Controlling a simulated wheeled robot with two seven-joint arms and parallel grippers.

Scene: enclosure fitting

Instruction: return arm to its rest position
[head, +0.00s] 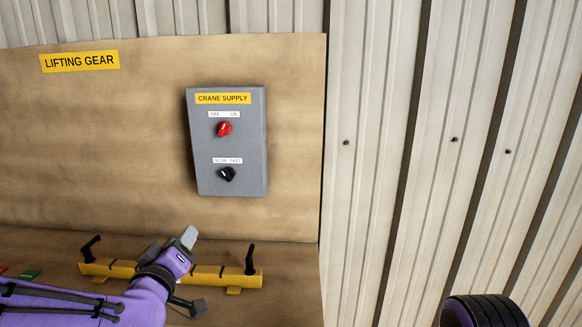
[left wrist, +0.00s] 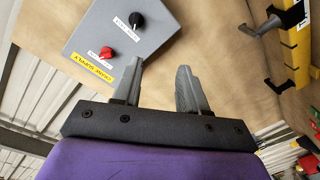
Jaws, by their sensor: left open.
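My left gripper (head: 172,276) is at the lower left of the head view, in front of a yellow bar. In the left wrist view its two grey fingers (left wrist: 162,78) are spread apart with nothing between them. They are apart from the grey crane supply box (head: 206,157), which also shows in the wrist view (left wrist: 98,58). The box has a red knob (head: 224,129) above a black knob (head: 227,174). The black knob's white mark points to the upper left. My right gripper is not in view.
The yellow bar (head: 212,276), with black levers (head: 250,259) near both ends, lies along the wooden board (head: 285,215) behind my left arm. A yellow "LIFTING GEAR" label (head: 79,62) is at the upper left. Corrugated wall (head: 380,130) fills the right side.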

